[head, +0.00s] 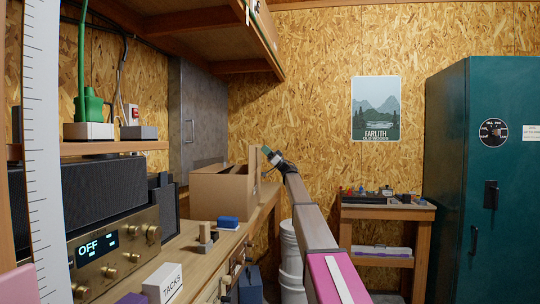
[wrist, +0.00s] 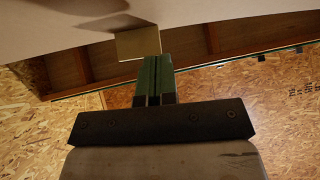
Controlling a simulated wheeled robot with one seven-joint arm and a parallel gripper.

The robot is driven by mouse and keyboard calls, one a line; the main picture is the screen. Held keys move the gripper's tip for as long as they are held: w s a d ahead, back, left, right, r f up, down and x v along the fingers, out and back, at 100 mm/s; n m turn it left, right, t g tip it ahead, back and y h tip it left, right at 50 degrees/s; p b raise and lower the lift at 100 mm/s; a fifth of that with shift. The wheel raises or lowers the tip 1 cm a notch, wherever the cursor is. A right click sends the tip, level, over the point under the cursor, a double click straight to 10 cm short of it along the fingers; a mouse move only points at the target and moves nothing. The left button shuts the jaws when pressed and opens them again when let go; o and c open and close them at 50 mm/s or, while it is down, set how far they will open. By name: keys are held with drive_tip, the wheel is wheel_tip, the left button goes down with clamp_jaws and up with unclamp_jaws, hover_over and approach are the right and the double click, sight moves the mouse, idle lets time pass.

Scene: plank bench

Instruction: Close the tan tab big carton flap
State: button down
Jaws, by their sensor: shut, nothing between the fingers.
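The big cardboard carton (head: 222,190) stands on the plank bench in the head view. A flap (head: 254,165) stands up at its right side. In the wrist view a pale broad surface, seemingly the flap (wrist: 220,22), fills the top. A tan tab (wrist: 138,44) juts from its lower edge. My gripper (head: 267,151) is at the upper right of the standing flap in the head view. In the wrist view my gripper (wrist: 158,62) has its green fingers pressed together and empty. Their tips appear just beside the tab; I cannot tell whether they touch it. The carton's inside is hidden.
A shelf (head: 215,20) overhangs above. White buckets (head: 290,262) stand right of the bench.

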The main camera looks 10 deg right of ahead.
sight(256, 147)
drive_tip(key=a+h, duration=0.2)
drive_tip(key=w+a+r+g+h, duration=0.1)
drive_tip(key=a+h, duration=0.3)
drive_tip(key=shift+w+a+r, duration=0.2)
drive_tip(key=shift+w+r, duration=0.05)
drive_tip(key=shift+r, duration=0.05)
drive_tip(key=w+a+f+g+h, duration=0.2)
drive_tip(key=a+f+h, duration=0.4)
drive_tip(key=a+h, duration=0.3)
drive_tip(key=shift+f+h, duration=0.2)
drive_tip(key=shift+h, duration=0.4)
drive_tip(key=shift+s+a, duration=0.1)
drive_tip(key=shift+a, duration=0.05)
